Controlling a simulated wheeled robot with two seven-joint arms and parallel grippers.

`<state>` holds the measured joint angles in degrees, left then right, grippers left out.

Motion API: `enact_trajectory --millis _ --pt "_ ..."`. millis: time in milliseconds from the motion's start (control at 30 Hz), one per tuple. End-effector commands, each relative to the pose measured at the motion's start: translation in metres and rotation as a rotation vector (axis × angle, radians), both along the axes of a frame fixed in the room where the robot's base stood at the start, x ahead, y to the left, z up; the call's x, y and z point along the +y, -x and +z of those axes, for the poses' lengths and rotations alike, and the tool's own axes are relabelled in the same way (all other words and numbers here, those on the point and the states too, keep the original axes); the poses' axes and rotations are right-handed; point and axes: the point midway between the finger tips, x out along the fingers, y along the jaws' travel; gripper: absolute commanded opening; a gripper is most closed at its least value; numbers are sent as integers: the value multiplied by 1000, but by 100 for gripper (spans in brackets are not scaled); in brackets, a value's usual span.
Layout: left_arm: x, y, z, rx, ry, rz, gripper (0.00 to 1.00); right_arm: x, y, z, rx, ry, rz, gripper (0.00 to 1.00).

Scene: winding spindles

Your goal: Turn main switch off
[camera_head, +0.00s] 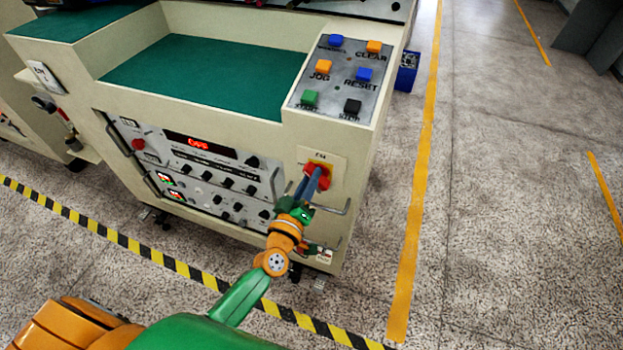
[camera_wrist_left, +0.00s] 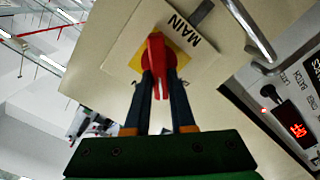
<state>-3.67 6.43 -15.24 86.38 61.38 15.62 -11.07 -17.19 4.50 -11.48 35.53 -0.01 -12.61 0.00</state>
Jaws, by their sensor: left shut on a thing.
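The main switch (camera_head: 318,173) is a red rotary handle on a yellow square plate, on the front of the cream machine below the button panel. In the left wrist view the red handle (camera_wrist_left: 156,56) stands between my fingers, beside the label "MAIN". My left gripper (camera_head: 314,182) reaches up from below and is shut on the red handle; its dark fingers (camera_wrist_left: 160,85) lie along both sides of it. Part of the handle is hidden by the fingers in the head view. My right gripper does not show.
A metal bar handle (camera_head: 335,210) sits just beside the switch. The control panel (camera_head: 205,180) with a lit red display (camera_head: 200,144) is to the left. A button panel (camera_head: 340,75) is above. Free floor (camera_head: 500,200) lies to the right.

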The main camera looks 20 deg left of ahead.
Motion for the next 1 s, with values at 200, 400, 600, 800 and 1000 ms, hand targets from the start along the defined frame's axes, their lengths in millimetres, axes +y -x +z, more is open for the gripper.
enact_trajectory --millis 200,400,600,800,1000 --pt "1 0 -4 9 201 -1 0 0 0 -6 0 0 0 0" --pt "3 0 -6 15 389 0 0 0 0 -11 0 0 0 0" --pt "3 0 -8 20 556 0 0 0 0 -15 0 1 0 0" --pt "3 0 -9 25 684 0 0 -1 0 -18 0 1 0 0" --pt "3 0 -9 29 767 0 0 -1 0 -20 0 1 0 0"
